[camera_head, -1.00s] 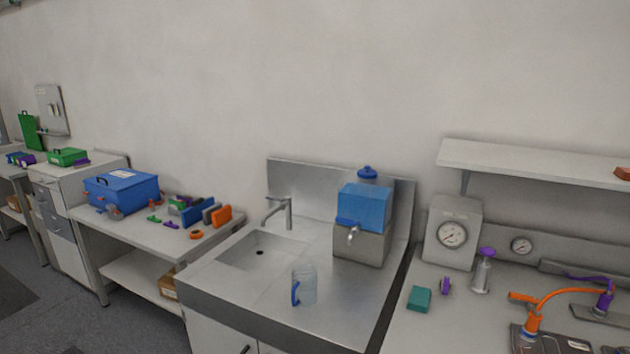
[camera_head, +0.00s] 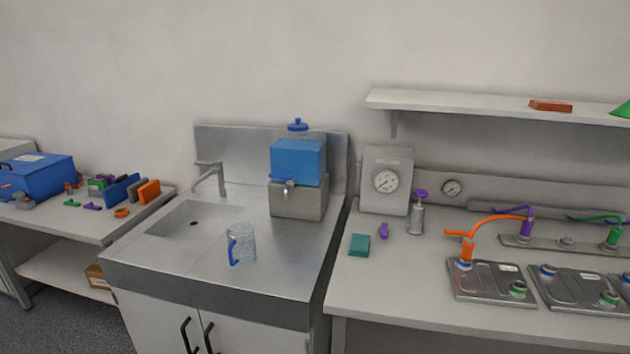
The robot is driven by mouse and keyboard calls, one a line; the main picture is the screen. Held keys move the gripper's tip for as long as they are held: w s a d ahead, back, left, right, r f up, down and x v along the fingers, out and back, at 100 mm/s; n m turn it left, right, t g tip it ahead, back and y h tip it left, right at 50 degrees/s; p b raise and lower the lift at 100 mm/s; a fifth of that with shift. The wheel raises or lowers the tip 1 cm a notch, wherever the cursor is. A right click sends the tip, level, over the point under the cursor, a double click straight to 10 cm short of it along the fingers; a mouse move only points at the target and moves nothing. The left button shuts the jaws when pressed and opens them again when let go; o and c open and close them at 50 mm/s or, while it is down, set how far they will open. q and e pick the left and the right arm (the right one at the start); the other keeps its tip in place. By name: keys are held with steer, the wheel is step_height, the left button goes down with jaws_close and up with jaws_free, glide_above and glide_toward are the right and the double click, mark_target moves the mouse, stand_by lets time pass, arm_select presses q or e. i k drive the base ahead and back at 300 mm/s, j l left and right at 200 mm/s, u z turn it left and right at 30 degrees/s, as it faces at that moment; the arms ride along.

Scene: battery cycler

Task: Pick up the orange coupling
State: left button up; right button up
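An orange coupling (camera_head: 466,250) stands upright on the left metal plate (camera_head: 492,284) on the right-hand bench. An orange hose arches from it to a purple coupling (camera_head: 527,224) on a rail behind. A short orange handle points left from its top. The coupling seems to sit over a blue-ringed port at the plate's back left corner. Neither of my grippers is in view.
A second metal plate (camera_head: 585,292) with blue and green ports lies to the right. The bench front is clear.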

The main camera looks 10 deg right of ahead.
mark_target(469, 245)
steer(key=l+z, duration=0.1)
steer(key=z, duration=1.15)
